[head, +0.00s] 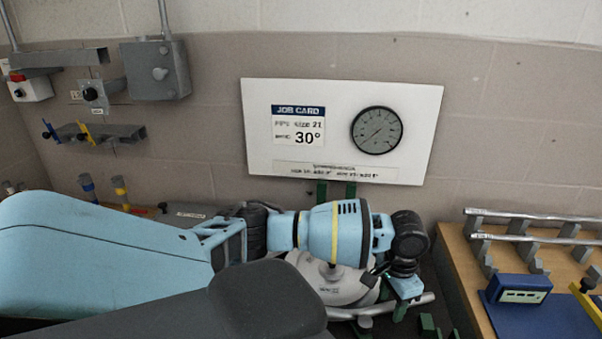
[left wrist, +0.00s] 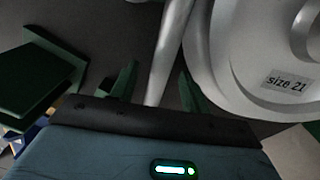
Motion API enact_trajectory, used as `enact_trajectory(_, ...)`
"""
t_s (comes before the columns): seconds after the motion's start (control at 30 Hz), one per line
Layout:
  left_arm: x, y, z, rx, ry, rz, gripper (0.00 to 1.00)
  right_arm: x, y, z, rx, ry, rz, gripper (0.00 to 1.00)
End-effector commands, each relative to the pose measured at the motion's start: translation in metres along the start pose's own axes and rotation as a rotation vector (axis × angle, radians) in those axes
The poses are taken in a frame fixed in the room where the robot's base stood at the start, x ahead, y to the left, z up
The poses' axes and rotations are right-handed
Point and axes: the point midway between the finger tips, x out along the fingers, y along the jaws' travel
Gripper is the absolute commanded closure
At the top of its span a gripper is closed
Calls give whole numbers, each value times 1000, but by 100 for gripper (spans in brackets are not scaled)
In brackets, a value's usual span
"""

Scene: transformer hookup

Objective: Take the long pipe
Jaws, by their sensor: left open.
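Two long silver pipes lie across the rack on the right-hand table in the head view, a back one (head: 535,215) and a front one (head: 540,240). My left gripper (head: 405,308) is well left of them, pointing down beside the round grey bender (head: 335,284). In the left wrist view its green fingers (left wrist: 157,92) stand apart, open. A silver bar (left wrist: 169,50) shows between them; it also shows in the head view (head: 422,301). I cannot tell whether it is a pipe or a handle. The bender wheel (left wrist: 240,70) carries a "size 21" label. My right gripper is out of view.
A job card board (head: 425,120) on the wall reads pipe size 21 and 30°, with a dial beside it. A blue device (head: 518,289) stands on the right-hand table. A dark green block (left wrist: 35,85) is left of the fingers. My left arm hides much of the bench.

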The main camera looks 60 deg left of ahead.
Motion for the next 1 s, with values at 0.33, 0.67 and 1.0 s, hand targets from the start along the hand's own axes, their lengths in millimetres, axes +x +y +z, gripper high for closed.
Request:
enact_trajectory(0.33, 9, 0, 0, 1, 0, -1, 53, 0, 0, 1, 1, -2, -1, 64)
enact_trajectory(0.67, 9, 0, 0, 1, 0, -1, 95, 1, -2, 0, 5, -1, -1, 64)
enact_trajectory(1.0, 8, 0, 0, 0, 0, -1, 100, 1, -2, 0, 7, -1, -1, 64)
